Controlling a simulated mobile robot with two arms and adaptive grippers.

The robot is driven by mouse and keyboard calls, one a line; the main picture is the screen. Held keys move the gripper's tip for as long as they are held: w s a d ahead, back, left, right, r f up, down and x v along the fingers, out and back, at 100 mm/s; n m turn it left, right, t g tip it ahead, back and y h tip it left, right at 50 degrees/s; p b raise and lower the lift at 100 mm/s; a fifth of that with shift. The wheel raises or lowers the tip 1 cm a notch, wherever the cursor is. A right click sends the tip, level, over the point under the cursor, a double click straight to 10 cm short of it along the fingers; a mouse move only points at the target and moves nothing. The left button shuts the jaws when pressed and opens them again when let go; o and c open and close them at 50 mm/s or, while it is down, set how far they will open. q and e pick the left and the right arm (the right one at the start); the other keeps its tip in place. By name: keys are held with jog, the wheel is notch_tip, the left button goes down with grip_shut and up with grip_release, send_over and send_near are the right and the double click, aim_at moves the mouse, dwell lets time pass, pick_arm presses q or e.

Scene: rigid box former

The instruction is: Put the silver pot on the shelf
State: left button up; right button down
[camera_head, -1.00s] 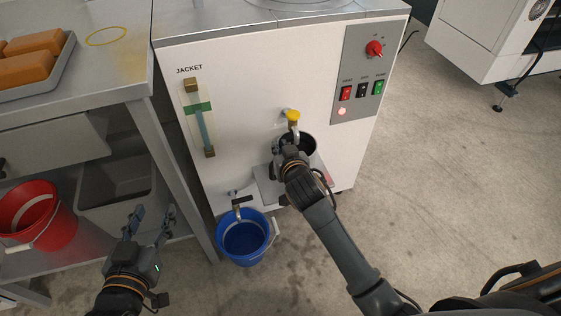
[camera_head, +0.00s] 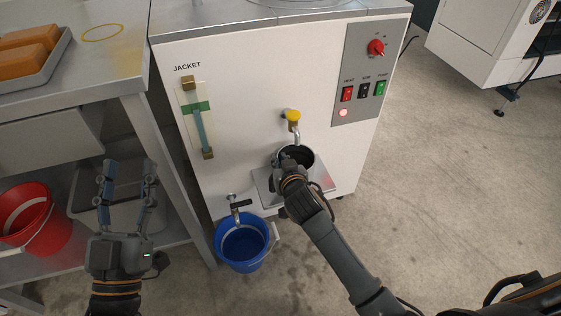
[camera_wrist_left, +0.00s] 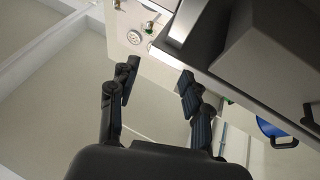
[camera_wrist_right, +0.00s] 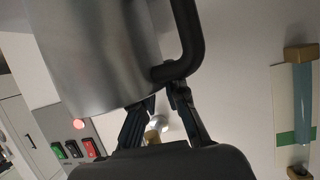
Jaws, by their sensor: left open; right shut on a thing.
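The silver pot (camera_wrist_right: 95,55) fills the upper left of the right wrist view, with its black handle (camera_wrist_right: 188,35) in front of my right gripper (camera_wrist_right: 160,100). In the head view the pot's dark opening (camera_head: 301,156) is below the yellow-capped tap (camera_head: 293,118). My right gripper (camera_head: 287,160) is shut on the handle; its fingers are partly hidden by the wrist. The grey shelf (camera_head: 265,187) on the white machine is under and beside the pot. I cannot tell whether the pot touches it. My left gripper (camera_head: 128,168) is open and empty, in front of the table at the left.
A blue bucket (camera_head: 243,243) stands on the floor below a lower tap (camera_head: 238,203). A red bucket (camera_head: 38,215) and a grey bin (camera_head: 95,212) sit under the left table (camera_head: 110,70). The floor to the right (camera_head: 440,180) is clear.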

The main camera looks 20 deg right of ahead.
jog(key=shift+r, duration=0.1)
jog(key=c, duration=1.3)
grip_release()
jog(key=shift+c, duration=0.2)
jog(key=shift+s, duration=0.15)
pick_arm(q)
notch_tip(320, 180, down, 15)
jog(key=s+a+g+y+p, duration=0.1)
jog(key=a+g+y+p, duration=0.1)
jog(key=g, duration=0.7)
jog(key=shift+a+f+n+g+y+p, duration=0.15)
jog(key=shift+a+n+g+y+p, duration=0.15)
jog(key=shift+y+p, duration=0.4)
pick_arm(e)
jog(key=s+r+n+y, duration=0.1)
jog(key=s+r, duration=0.4)
jog(key=s, duration=0.4)
jog(key=s+r+n+y, duration=0.2)
jog(key=s+r, duration=0.2)
jog(key=s, duration=0.6)
jog(key=shift+s+r+g, duration=0.25)
jog(key=shift+r+g, duration=0.05)
jog(key=shift+r, duration=0.1)
